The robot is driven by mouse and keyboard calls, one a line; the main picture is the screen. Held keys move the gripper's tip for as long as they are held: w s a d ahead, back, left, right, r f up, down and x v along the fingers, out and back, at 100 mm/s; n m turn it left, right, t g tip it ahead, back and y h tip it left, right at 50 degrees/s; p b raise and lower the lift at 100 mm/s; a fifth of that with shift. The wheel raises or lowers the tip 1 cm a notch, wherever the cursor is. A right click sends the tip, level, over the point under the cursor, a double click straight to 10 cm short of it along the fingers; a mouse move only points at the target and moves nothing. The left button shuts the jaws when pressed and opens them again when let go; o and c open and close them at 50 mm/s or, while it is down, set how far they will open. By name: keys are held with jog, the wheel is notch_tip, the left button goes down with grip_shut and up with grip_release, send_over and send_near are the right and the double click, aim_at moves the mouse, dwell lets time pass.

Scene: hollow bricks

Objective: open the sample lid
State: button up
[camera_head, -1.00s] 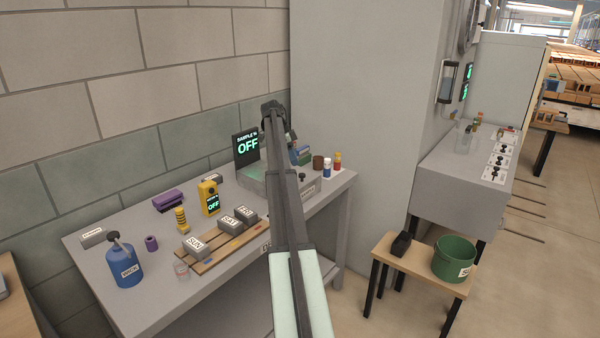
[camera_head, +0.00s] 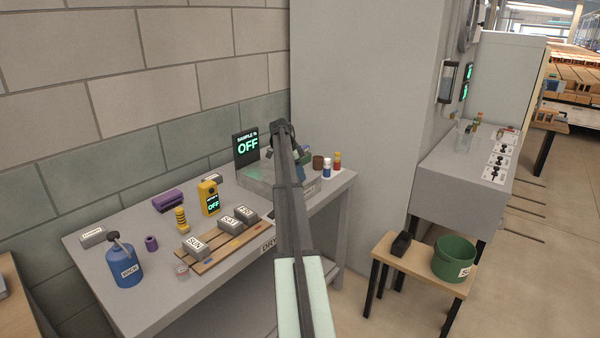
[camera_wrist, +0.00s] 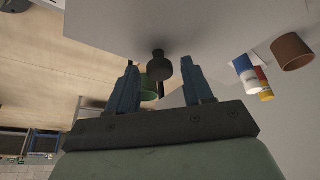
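The sample box (camera_head: 256,180), a low grey box with a lid, stands at the back right of the grey bench, beside a dark display (camera_head: 246,148) reading "SAMPLE %" and "OFF". My arm covers much of it in the head view. In the wrist view a dark round knob (camera_wrist: 159,67) stands out from a plain grey surface (camera_wrist: 205,28). My gripper (camera_wrist: 160,84) is open, with its two blue fingers on either side of the knob and visible gaps to it. Whether the knob is level with the fingertips or beyond them is hard to tell. The lid looks shut, though partly hidden.
A brown cup (camera_head: 318,162), a white-and-blue bottle (camera_head: 327,170) and a red-and-yellow bottle (camera_head: 338,161) stand right of the box. Grey labelled blocks (camera_head: 227,224) lie on a wooden rack to the left. A green bucket (camera_head: 455,258) stands on a low side table.

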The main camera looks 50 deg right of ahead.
grip_shut()
dwell(0.4)
jog(key=w, duration=1.4)
jog(key=shift+w+d, duration=0.1)
jog(key=shift+w, duration=0.25)
jog(key=shift+o, duration=0.8)
grip_release()
jog(key=shift+s, duration=0.1)
jog(key=shift+r, duration=0.1)
jog(key=v, duration=1.3)
jog(key=shift+r, duration=0.3)
